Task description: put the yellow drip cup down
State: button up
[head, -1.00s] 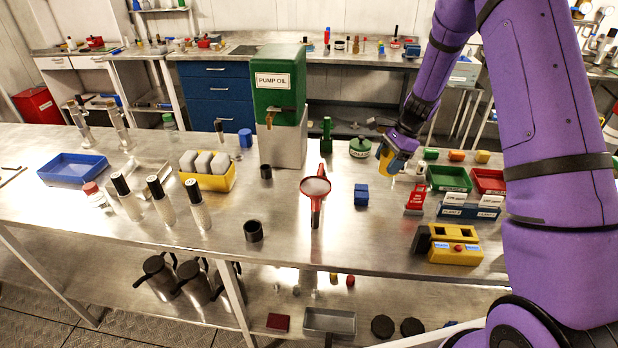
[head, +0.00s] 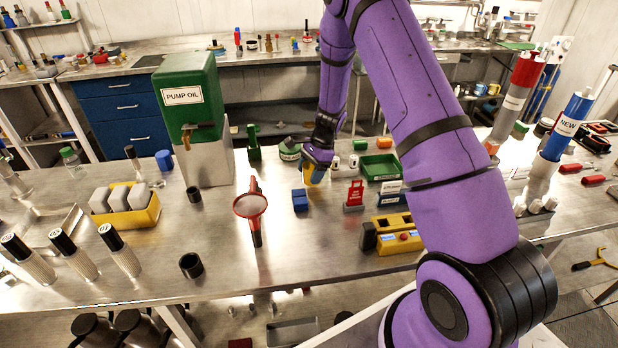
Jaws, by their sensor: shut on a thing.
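The yellow drip cup (head: 312,176) hangs at the end of my gripper (head: 316,163), low over the steel bench (head: 320,247). My gripper is shut on the cup, though its dark wrist hides most of the fingers and the cup's upper part. The cup is just behind and right of a blue cube (head: 300,200). I cannot tell whether its base touches the bench.
The green and grey pump oil tank (head: 186,105) stands left. Bare bench lies in front of the blue cube.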

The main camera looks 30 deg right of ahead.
jog(key=shift+f, duration=1.1)
jog(key=shift+f, duration=0.1)
jog(key=o, duration=0.9)
